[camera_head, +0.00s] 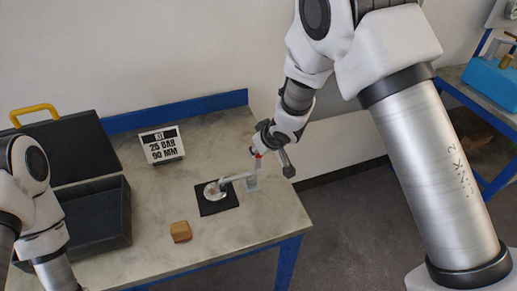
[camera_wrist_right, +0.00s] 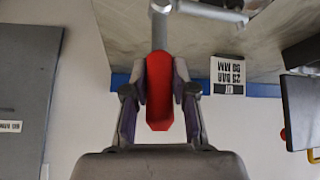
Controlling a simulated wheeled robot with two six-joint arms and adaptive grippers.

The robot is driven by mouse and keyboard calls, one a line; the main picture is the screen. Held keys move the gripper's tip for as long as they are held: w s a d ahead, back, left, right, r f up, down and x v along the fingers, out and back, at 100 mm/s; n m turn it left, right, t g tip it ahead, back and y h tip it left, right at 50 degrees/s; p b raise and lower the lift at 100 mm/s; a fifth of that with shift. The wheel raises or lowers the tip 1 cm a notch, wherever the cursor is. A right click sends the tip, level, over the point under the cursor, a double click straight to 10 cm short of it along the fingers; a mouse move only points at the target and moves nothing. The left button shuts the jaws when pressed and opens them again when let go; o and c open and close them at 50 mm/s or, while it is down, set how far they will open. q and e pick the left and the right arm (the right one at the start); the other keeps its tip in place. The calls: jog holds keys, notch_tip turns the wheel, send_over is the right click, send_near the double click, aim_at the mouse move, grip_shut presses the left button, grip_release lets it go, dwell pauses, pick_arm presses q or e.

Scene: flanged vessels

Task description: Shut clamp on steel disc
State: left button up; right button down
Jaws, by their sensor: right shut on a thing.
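The steel disc (camera_head: 215,190) lies on a black square pad (camera_head: 225,204) on the workbench. The clamp (camera_head: 252,183) stands at the right of the pad, and its pale arm (camera_head: 236,178) reaches left to the disc. I cannot tell whether the arm's tip presses on the disc. My right gripper (camera_head: 259,153) is above the clamp. In the right wrist view my right gripper (camera_wrist_right: 159,104) is shut on the clamp's red handle (camera_wrist_right: 159,85), with a finger on each side. My left arm shows at the left edge; its gripper is out of view.
An open black case (camera_head: 98,243) with a yellow handle stands at the left of the workbench (camera_head: 215,240). A sign (camera_head: 162,145) reading "25 BAR 90 MM" stands behind. A small tan block (camera_head: 180,232) lies in front of the pad.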

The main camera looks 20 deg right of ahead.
jog(key=c, duration=1.1)
grip_release()
jog(key=shift+s+f, duration=0.1)
jog(key=shift+f, duration=0.05)
jog(key=shift+o, duration=0.8)
jog(key=shift+a, duration=0.15)
jog(key=shift+r, duration=0.45)
jog(key=v, duration=1.1)
